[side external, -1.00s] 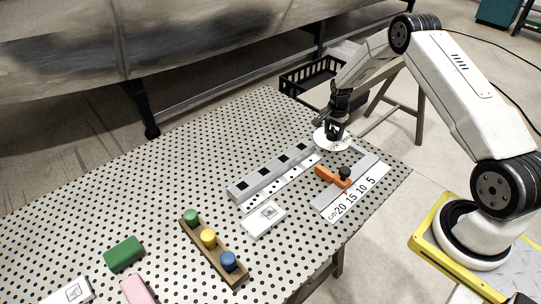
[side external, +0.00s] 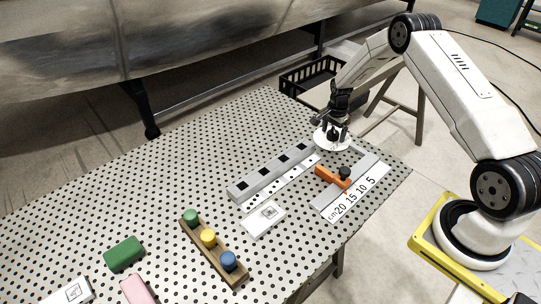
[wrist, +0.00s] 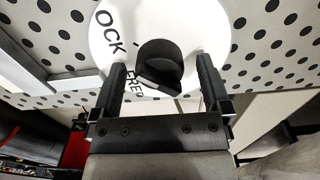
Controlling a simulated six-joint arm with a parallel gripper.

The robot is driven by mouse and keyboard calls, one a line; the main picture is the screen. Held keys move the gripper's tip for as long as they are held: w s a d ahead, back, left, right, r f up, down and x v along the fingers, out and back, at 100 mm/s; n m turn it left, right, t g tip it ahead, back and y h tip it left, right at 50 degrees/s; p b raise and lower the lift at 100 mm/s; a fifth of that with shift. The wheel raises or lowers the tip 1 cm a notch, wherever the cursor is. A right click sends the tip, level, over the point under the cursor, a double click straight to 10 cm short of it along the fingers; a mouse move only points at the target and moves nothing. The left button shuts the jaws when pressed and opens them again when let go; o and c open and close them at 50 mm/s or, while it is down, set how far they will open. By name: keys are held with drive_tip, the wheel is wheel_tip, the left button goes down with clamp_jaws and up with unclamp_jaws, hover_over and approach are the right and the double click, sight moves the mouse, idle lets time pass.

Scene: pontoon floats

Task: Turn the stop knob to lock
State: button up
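The stop knob is a black round knob (wrist: 158,66) with a flat-faced grip bar, in the middle of a white dial (wrist: 215,35). The dial carries black lettering; "OCK" can be read at its left, and more letters below the knob are partly covered. In the side view the white dial (side external: 328,143) sits at the far right part of the table, under my gripper (side external: 334,127). In the wrist view my gripper (wrist: 161,66) is open, one finger on each side of the knob, with visible gaps between fingers and knob.
A grey slotted rail (side external: 245,188) lies beside the dial. An orange clamp (side external: 327,176) and a scale plate (side external: 345,207) are nearby. A wooden rack (side external: 222,257) holds coloured pegs. A black crate (side external: 296,80) stands beyond the table. The table's left is mostly clear.

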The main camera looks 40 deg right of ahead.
sight(332, 131)
drive_tip(key=shift+r, duration=3.9)
drive_tip(key=shift+a+r, duration=0.3)
drive_tip(key=shift+a, duration=0.1)
drive_tip(key=s+a+r+n, duration=0.2)
drive_tip(key=a+r+n, duration=0.3)
drive_tip(key=a, duration=0.3)
drive_tip(key=s+a+r+n+t, duration=0.1)
drive_tip(key=s+a+r+n, duration=0.2)
drive_tip(key=s+a+n, duration=0.3)
drive_tip(key=s+a+r+n+t, duration=0.1)
drive_tip(key=s+a+r+n, duration=0.2)
drive_tip(key=s+a+n, duration=0.4)
drive_tip(key=s+a, duration=0.3)
drive_tip(key=s, duration=0.1)
drive_tip(key=shift+s+r+t, duration=0.2)
drive_tip(key=shift+r+t, duration=0.1)
